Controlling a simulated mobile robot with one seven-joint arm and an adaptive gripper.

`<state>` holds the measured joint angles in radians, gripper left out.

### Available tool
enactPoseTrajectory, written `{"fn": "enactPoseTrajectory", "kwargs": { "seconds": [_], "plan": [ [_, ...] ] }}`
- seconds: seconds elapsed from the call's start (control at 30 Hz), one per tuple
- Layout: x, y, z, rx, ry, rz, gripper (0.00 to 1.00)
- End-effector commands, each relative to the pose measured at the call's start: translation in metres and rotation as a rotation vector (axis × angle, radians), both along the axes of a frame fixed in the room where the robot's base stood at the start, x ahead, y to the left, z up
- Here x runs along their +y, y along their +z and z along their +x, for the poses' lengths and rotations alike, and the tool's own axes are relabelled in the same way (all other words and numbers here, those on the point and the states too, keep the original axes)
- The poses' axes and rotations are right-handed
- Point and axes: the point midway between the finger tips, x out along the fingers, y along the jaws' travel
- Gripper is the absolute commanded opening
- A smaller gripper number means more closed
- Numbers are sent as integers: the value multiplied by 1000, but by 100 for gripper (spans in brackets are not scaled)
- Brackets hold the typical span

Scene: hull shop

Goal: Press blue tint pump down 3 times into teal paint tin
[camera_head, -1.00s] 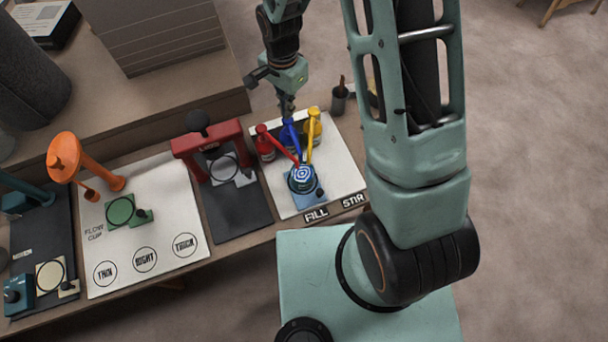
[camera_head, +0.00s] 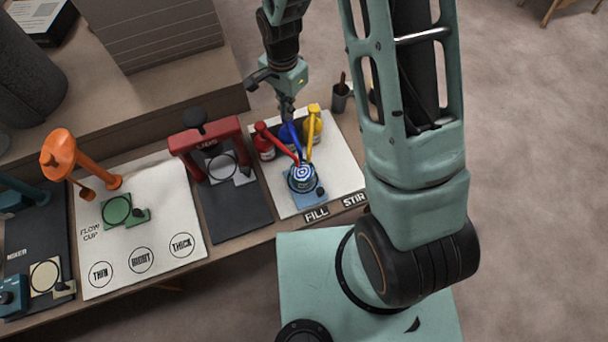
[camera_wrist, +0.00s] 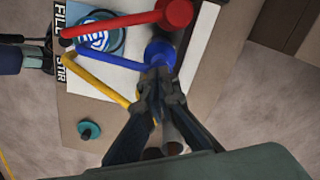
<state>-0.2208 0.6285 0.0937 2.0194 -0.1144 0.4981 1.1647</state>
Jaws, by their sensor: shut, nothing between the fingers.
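The blue tint pump (camera_head: 291,131) stands between a red pump (camera_head: 265,144) and a yellow pump (camera_head: 313,124). The blue pump's head (camera_wrist: 160,52) and its long spout (camera_wrist: 108,73) also show in the wrist view. All three spouts reach over the paint tin (camera_head: 302,181), which has blue and white rings on top; the tin is partly seen in the wrist view (camera_wrist: 98,38). My gripper (camera_head: 287,115) is shut and empty, pointing down at the blue pump's head. Its fingertips (camera_wrist: 160,84) overlap the head's edge in the wrist view; contact cannot be told for sure.
The pumps and tin stand on a white board (camera_head: 342,165) with FILL and STIR labels. A red press frame (camera_head: 205,145) stands to the left, then a flow-cup board (camera_head: 155,215) with an orange stand (camera_head: 90,165). A dark cup (camera_head: 340,98) stands behind at right.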

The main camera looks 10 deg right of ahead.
Motion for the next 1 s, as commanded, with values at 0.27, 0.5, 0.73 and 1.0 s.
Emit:
{"fn": "enactPoseTrajectory", "kwargs": {
  "seconds": [0.27, 0.5, 0.73, 1.0],
  "plan": [
    [0, -12, 0, 1, 1, 0, 0],
    [0, -11, -1, 2, 1, -1, 0],
    [0, -2, -1, 1, 1, -1, 0],
    [-1, 16, 0, 1, 0, -1, 0]
  ]
}}
